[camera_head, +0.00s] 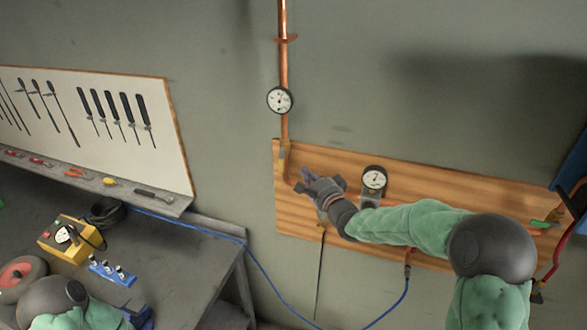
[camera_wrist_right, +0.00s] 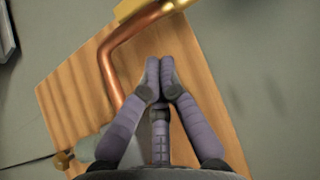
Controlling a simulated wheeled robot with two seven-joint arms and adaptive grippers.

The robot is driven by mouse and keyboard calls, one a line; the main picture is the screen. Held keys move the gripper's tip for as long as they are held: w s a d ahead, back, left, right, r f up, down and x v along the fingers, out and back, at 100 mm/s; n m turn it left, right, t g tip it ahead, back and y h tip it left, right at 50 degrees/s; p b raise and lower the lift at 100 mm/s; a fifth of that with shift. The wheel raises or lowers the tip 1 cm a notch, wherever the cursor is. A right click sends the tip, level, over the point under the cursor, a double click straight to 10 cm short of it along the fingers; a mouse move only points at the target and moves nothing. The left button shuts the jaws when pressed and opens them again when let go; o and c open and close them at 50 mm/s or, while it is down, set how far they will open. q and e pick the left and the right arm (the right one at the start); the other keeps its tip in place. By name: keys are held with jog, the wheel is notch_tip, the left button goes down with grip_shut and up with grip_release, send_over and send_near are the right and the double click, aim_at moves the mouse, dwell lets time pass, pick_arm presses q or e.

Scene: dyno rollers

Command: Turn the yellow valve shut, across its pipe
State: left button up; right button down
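The yellow valve (camera_head: 285,149) is a small yellow and brass piece on the copper pipe, near the top left of the wooden board. In the wrist view, part of its yellow body (camera_wrist_right: 132,9) shows at the top edge, beside the pipe. The way its handle points is hard to tell. My right gripper (camera_head: 307,176) is just below and right of the valve, by the pipe's lower bend. In the wrist view its purple fingertips (camera_wrist_right: 160,64) meet with nothing between them, apart from the valve. My left arm shows at the bottom left, with no gripper clearly visible.
The copper pipe (camera_wrist_right: 112,72) bends close to my right fingers. A gauge (camera_head: 374,179) sits on the wooden board (camera_head: 470,187) above my right forearm, and another gauge (camera_head: 280,100) is higher on the pipe. A green lever (camera_head: 543,223) is far right. A cluttered workbench (camera_head: 190,262) stands left.

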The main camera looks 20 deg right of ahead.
aim_at(282, 160)
jog(key=w+a+p, duration=0.1)
jog(key=w+a, duration=0.2)
jog(key=shift+a, duration=0.25)
jog(key=shift+f, duration=0.1)
